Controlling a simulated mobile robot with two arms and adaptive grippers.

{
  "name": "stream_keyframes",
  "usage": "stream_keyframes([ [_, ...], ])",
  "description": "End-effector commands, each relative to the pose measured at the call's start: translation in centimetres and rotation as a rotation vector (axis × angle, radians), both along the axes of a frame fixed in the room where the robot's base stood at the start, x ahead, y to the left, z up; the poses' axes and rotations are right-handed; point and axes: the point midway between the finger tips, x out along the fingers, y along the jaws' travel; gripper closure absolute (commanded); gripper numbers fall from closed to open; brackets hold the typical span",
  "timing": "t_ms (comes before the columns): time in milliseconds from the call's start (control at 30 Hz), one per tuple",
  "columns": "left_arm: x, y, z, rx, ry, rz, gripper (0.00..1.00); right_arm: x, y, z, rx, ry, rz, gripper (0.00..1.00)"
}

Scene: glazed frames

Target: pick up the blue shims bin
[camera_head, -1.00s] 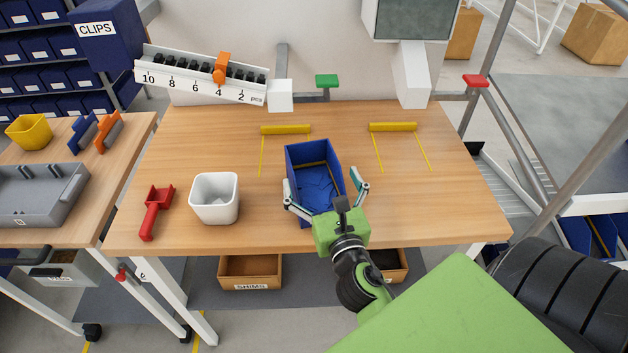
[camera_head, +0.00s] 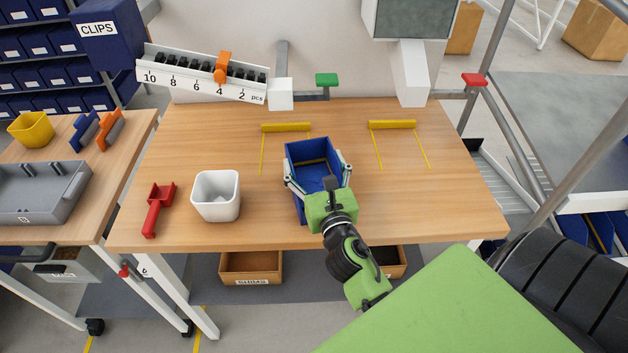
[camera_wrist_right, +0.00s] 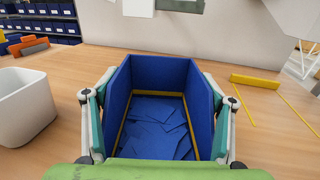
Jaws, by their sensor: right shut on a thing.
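The blue shims bin (camera_head: 301,152) stands on the wooden workbench, near its middle. In the right wrist view the bin (camera_wrist_right: 199,95) is open at the top and holds several flat blue shims (camera_wrist_right: 155,125). My right gripper (camera_head: 318,179) is at the bin's near end, with one finger against each side wall. In the wrist view the fingers (camera_wrist_right: 158,115) press on the left and right walls. The bin seems to rest on the bench; I cannot see a gap under it. My left gripper is not in view.
A white container (camera_head: 215,215) and a red scoop (camera_head: 157,212) are left of the bin. Two yellow-marked places (camera_head: 392,125) lie behind it. A counting rail (camera_head: 203,78) with an orange slider stands at the back left. The bench right of the bin is clear.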

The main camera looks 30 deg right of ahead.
Motion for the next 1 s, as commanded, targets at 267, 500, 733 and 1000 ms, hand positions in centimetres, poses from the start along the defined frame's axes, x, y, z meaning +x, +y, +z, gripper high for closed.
stream_keyframes([
  [267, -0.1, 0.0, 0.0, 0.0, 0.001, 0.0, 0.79, 0.0, 0.0, 0.1, -0.001, 0.0, 0.0, 0.72],
  [500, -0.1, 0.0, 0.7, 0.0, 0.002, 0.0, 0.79, 0.0, 0.0, 1.9, -0.005, -0.002, 0.003, 0.72],
  [733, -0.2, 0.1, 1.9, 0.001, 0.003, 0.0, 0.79, -2.6, 1.2, 6.8, -0.003, -0.003, 0.004, 0.72],
  [1000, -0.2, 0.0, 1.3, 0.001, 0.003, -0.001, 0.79, -8.8, 3.6, 10.7, 0.003, 0.001, 0.002, 0.72],
])
